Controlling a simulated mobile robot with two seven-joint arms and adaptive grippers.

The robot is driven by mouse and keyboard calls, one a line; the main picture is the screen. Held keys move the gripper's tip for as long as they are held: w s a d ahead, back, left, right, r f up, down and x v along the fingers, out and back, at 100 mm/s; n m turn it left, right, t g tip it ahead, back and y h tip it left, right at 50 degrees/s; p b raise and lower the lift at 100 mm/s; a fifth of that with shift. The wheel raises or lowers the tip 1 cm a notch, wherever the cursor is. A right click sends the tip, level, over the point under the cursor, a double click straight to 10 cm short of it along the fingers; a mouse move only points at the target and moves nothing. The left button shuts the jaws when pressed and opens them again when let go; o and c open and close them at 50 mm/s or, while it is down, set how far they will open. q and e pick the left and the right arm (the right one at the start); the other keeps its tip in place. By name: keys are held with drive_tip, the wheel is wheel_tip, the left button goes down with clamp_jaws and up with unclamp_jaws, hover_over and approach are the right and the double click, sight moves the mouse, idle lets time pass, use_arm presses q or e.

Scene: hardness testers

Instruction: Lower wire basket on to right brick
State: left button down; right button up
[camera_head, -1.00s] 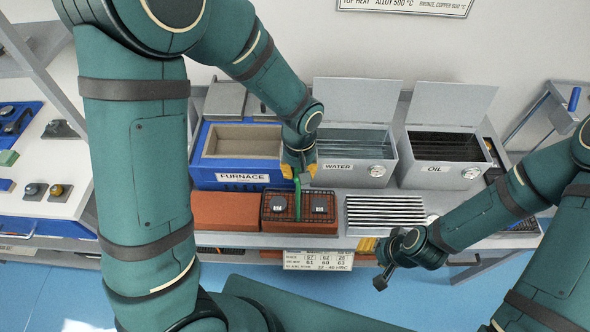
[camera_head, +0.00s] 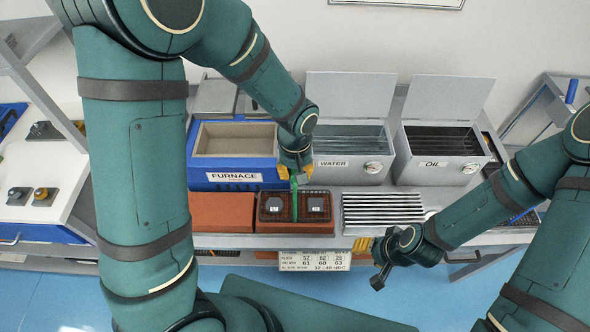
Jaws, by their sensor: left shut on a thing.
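The wire basket (camera_head: 274,219) is a dark shallow mesh tray with two grey blocks (camera_head: 314,205) in it. It shows over the right brick (camera_head: 295,228), a red-brown block; I cannot tell whether the two touch. My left gripper (camera_head: 295,181) is shut on the basket's green upright handle (camera_head: 295,206), at its top. The left brick (camera_head: 222,212) is bare, just left of the basket. My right gripper (camera_head: 378,271) hangs low in front of the bench, right of the basket; its fingers are too unclear to tell their state.
Behind the bricks stand the blue furnace (camera_head: 236,181), the water tank (camera_head: 348,169) and the oil tank (camera_head: 440,170), with raised lids on both tanks. A ribbed metal rack (camera_head: 383,214) lies right of the basket. A hardness label (camera_head: 313,261) hangs at the front edge.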

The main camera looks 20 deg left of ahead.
use_arm(q)
drive_tip(key=shift+f+b, duration=0.35)
drive_tip(key=shift+f, duration=0.05)
drive_tip(key=c, duration=1)
unclamp_jaws()
wheel_tip(320, 180, up, 12)
